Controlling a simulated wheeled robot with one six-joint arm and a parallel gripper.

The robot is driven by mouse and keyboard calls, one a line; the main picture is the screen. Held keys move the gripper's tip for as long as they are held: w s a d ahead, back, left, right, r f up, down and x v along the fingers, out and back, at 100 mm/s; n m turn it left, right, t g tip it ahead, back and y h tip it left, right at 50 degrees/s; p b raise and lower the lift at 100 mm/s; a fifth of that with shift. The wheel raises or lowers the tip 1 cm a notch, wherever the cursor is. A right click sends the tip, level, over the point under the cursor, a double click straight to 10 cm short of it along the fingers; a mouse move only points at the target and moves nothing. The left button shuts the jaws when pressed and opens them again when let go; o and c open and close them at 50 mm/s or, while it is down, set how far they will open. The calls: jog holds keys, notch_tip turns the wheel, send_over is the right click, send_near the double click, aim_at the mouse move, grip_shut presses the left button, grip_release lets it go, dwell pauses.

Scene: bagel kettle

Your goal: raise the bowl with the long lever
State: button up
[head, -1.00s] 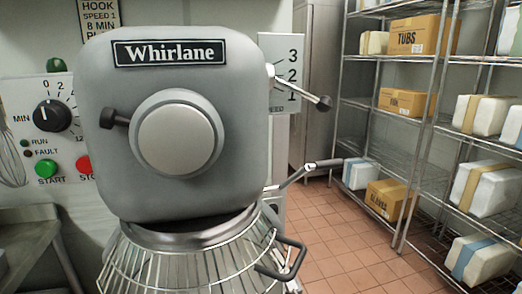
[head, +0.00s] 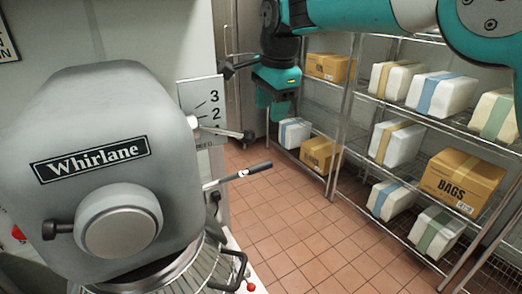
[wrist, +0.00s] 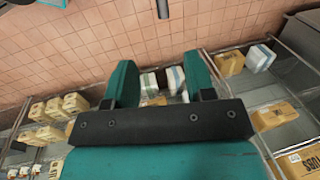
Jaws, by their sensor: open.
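The long lever (head: 240,174) sticks out from the right side of the mixer (head: 100,150) in the head view. It is a thin metal rod with a black grip, tilted slightly up to the right. The bowl sits below the mixer head, mostly hidden behind the wire guard (head: 205,272); I cannot tell its height. My gripper (head: 273,100) hangs above and a little right of the lever's grip in the picture, apart from it. In the wrist view my gripper (wrist: 161,80) is open, with nothing between its fingers. A dark rod end shows at that view's top edge; I cannot tell what it is.
A shorter ball-ended speed lever (head: 222,131) juts out above the long lever, by the numbered plate (head: 205,108). A black bent handle (head: 238,268) is on the guard. Wire shelves with boxes (head: 462,180) stand at right. The tiled floor (head: 290,215) between is clear.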

jog(key=p, duration=0.5)
send_near(260, 164)
jog(key=f, duration=0.3)
jog(key=w+f, duration=0.1)
jog(key=f, duration=0.2)
jog(key=a+f, duration=0.1)
jog(key=f, duration=0.2)
jog(key=shift+w+f, duration=0.2)
jog(key=shift+w, duration=0.05)
grip_shut()
